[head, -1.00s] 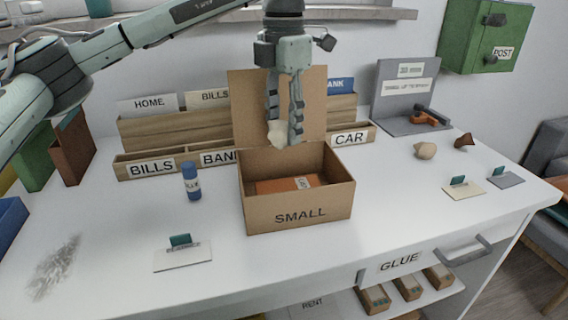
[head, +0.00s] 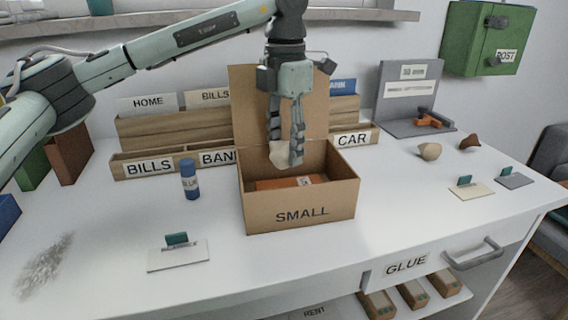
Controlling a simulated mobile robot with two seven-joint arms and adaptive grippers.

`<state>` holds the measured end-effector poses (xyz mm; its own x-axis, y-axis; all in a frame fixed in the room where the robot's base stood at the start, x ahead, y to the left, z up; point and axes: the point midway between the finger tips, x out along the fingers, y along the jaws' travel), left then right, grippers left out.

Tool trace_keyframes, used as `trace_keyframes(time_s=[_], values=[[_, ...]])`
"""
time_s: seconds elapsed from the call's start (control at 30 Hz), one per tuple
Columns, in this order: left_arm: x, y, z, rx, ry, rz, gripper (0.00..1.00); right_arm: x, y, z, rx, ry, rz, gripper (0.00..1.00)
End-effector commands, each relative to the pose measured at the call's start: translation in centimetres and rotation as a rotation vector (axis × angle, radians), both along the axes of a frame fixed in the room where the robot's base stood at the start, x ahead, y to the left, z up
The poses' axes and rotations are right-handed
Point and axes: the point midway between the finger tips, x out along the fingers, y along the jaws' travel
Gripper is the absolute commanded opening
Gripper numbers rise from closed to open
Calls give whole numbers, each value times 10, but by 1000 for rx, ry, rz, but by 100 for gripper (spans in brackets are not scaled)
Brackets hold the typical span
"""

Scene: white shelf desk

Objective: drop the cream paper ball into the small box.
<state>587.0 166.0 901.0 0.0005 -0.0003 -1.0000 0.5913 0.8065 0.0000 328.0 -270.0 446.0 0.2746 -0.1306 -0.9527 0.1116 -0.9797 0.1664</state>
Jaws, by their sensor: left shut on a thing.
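The small box (head: 300,215), an open brown cardboard box labelled SMALL, stands mid-desk with its lid flap raised at the back. A flat orange-brown item (head: 272,184) lies inside it. My left gripper (head: 285,158) points down at the rear of the box opening, in front of the raised flap. It is shut on a cream crumpled ball (head: 281,155), partly covered by the fingers. Another cream, rounded lump (head: 429,151) lies on the desk at the right, beside a brown one (head: 469,141). My right gripper is not in view.
A blue glue stick (head: 190,180) stands left of the box. Wooden sorters (head: 180,132) with labels stand behind it. Small cards with teal clips (head: 178,254) lie on the white desk (head: 110,235). A grey stand (head: 395,125) is at the back right.

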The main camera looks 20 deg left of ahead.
Motion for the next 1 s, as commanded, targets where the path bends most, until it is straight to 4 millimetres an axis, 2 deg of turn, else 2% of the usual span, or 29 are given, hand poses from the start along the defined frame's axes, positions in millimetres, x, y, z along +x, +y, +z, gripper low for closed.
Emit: trace_keyframes(time_s=[0.07,0.1,0.3,0.67,0.77,1.0], values=[[0,0,0,0,0,0,27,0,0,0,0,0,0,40],[0,0,0,0,0,0,43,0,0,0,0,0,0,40],[0,0,0,0,0,0,66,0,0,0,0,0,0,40],[0,0,6,-1,-1,1,66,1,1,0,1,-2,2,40],[0,0,18,-1,-1,0,66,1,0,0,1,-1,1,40],[0,0,70,0,-2,0,66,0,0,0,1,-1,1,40]])
